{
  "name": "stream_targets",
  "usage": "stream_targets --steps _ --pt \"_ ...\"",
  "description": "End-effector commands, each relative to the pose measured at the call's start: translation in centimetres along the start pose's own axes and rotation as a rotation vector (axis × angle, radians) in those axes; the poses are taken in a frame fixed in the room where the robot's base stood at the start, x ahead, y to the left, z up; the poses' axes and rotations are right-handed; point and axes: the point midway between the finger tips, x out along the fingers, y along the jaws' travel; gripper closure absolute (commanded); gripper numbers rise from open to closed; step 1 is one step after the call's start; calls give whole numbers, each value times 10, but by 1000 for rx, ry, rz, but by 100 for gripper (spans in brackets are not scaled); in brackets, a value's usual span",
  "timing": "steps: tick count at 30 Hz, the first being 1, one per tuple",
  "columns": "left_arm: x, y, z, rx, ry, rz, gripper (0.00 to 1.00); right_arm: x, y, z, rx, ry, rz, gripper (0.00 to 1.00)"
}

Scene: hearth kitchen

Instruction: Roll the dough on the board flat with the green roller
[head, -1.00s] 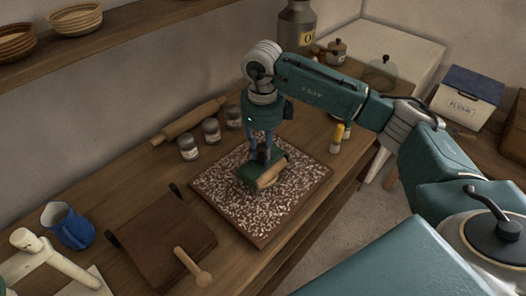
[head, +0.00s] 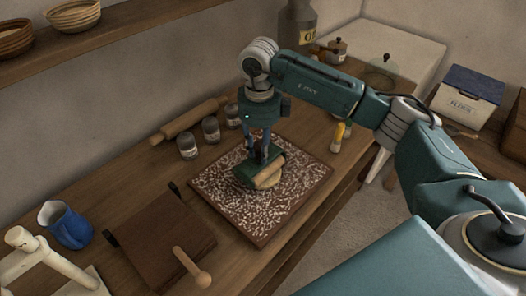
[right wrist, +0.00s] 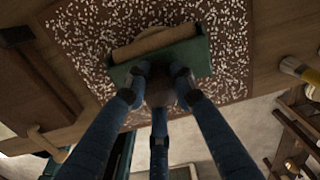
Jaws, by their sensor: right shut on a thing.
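The speckled brown-and-white board (head: 225,200) lies on the wooden counter and also fills the upper part of the right wrist view (right wrist: 85,35). My right gripper (head: 262,150) points down over the middle of the board, shut on the green roller (head: 248,168). The roller has a green body and a wooden cylinder, and shows crosswise beyond my fingers in the right wrist view (right wrist: 190,57). I cannot tell how flat the dough is. My left gripper is not in view.
A wooden rolling pin (head: 188,120) and several jars (head: 187,146) stand behind the board. A dark brown slab (head: 160,240), a wooden-handled tool (head: 190,265) and a blue jug (head: 68,226) are to the left.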

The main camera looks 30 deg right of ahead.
Motion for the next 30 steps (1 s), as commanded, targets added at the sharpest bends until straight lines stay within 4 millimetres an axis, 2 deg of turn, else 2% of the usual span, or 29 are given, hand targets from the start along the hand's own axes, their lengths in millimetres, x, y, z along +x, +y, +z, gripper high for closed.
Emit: stream_targets --steps 5,16,30 --pt "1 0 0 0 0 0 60 1 0 1 1 2 0 100" --pt "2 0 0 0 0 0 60 2 3 -15 0 2 0 100" --pt "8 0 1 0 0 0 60 5 0 2 1 1 0 100"
